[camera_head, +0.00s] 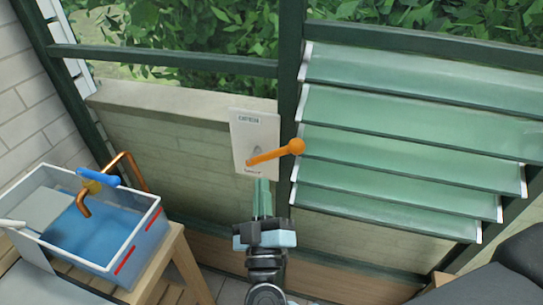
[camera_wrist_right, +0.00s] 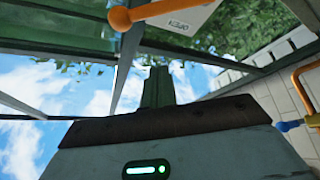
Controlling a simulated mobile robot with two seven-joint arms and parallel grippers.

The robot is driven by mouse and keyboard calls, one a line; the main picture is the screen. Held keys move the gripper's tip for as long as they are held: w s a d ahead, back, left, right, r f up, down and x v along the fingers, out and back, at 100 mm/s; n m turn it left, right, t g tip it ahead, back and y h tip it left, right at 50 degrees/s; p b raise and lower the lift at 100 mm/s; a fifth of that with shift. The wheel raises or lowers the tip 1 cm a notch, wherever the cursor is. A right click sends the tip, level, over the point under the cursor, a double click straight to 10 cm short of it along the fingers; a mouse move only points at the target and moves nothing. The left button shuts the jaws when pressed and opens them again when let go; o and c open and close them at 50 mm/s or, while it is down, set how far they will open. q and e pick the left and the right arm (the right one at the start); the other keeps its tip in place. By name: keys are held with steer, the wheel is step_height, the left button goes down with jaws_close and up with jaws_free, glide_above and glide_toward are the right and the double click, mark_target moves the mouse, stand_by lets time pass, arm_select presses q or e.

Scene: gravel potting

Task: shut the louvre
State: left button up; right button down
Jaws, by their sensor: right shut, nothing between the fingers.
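The louvre (camera_head: 385,125) is a bank of several green glass slats in a dark green frame at the right of the head view. The slats look tilted, with their lower edges standing out. Left of it, a white plate (camera_head: 243,128) carries an orange lever (camera_head: 272,154) with a ball end, pointing right and slightly up. In the wrist view the lever (camera_wrist_right: 152,11) and plate (camera_wrist_right: 183,12) are at the top, partly cut off. My right gripper (camera_head: 262,183) is shut and empty, just below the lever, seemingly apart from it. My left gripper is not in view.
A water-filled sink (camera_head: 142,222) with a copper tap (camera_head: 128,165) and blue handle (camera_head: 98,179) stands on a wooden bench (camera_head: 172,262) at left. A ledge (camera_head: 180,104) runs behind the plate. A dark rounded shape fills the lower right corner.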

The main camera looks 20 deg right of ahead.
step_height(320, 180, up, 4)
steer(key=r, duration=0.1)
glide_above(273, 158)
steer(key=a, duration=0.3)
steer(key=f, duration=0.1)
steer(key=s+d+f, duration=0.1)
steer(key=f, duration=0.1)
steer(key=shift+s+d+f, duration=0.15)
steer(key=shift+s+d, duration=0.1)
steer(key=shift+s+d+f, duration=0.15)
steer(key=shift+d+f, duration=0.25)
